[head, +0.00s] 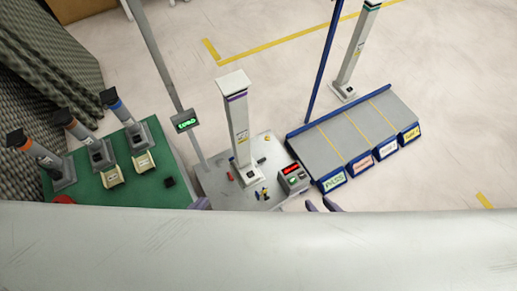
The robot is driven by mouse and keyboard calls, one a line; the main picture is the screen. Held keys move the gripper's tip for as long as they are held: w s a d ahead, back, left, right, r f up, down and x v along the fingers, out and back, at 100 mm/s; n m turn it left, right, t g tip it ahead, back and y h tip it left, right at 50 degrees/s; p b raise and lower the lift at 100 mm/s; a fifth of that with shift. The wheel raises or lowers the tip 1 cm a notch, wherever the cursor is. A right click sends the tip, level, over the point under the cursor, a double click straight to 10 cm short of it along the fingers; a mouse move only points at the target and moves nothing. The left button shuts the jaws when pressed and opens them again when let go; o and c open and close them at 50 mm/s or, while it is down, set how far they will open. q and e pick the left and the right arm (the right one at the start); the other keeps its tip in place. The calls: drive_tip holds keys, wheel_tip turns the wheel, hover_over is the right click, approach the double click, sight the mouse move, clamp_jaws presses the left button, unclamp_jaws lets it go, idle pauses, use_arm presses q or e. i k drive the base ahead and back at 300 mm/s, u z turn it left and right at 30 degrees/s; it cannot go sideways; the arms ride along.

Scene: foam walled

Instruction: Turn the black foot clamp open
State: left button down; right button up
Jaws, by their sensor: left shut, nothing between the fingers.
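A white post (238,125) with a purple band stands upright on a grey table (215,185). A small dark part at its foot looks like the black foot clamp (250,175); it is too small to tell how it is turned. My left gripper (200,203) is at the table's near left edge, shut and empty, left of the post's foot and apart from it. Its lower part is hidden. My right gripper (322,205) is open and empty, to the right of the table and below the blue-edged bins. Its lower part is also hidden.
A red-lit box (293,178) and small yellow and blue pieces (262,193) lie near the post. Left is a green-topped table (125,190) with several banded posts. A sign pole (158,55) stands behind. Labelled sloped bins (335,140) stand right. Floor is clear far right.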

sight(260, 163)
drive_tip(key=u, duration=0.05)
drive_tip(key=i, duration=0.15)
drive_tip(key=u, duration=3.55)
drive_tip(key=k, duration=1.75)
drive_tip(key=z, duration=1.15)
drive_tip(key=i, duration=0.4)
drive_tip(key=u, duration=0.25)
